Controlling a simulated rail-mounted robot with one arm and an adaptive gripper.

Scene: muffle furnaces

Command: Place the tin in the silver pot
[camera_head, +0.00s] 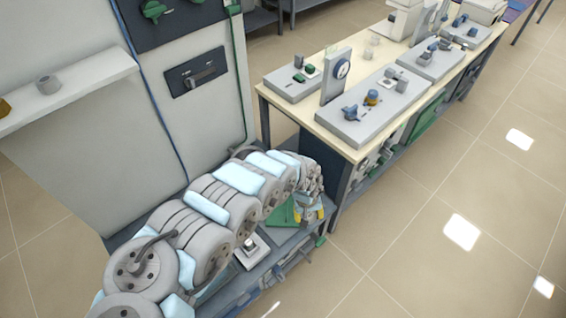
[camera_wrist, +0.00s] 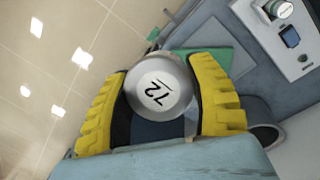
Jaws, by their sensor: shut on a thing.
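My gripper (camera_wrist: 162,100) has its yellow ribbed fingers closed around a round silver tin (camera_wrist: 158,88) marked "72" in the wrist view. The tin's top faces the wrist camera; its sides are mostly hidden. In the head view my gripper (camera_head: 309,212) is low at the near end of the bench, beside a green mat (camera_head: 281,214); the tin is too small to make out there. A small grey, pot-like cylinder (camera_head: 47,84) stands on the white ledge at the left. I cannot tell whether it is the silver pot.
A white instrument (camera_wrist: 285,35) with a silver cylinder on top is beside my gripper; the head view shows it (camera_head: 250,252) near the arm. A long workbench (camera_head: 345,150) with grey instruments runs to the back right. A brass-coloured item (camera_head: 4,107) is on the ledge (camera_head: 85,83).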

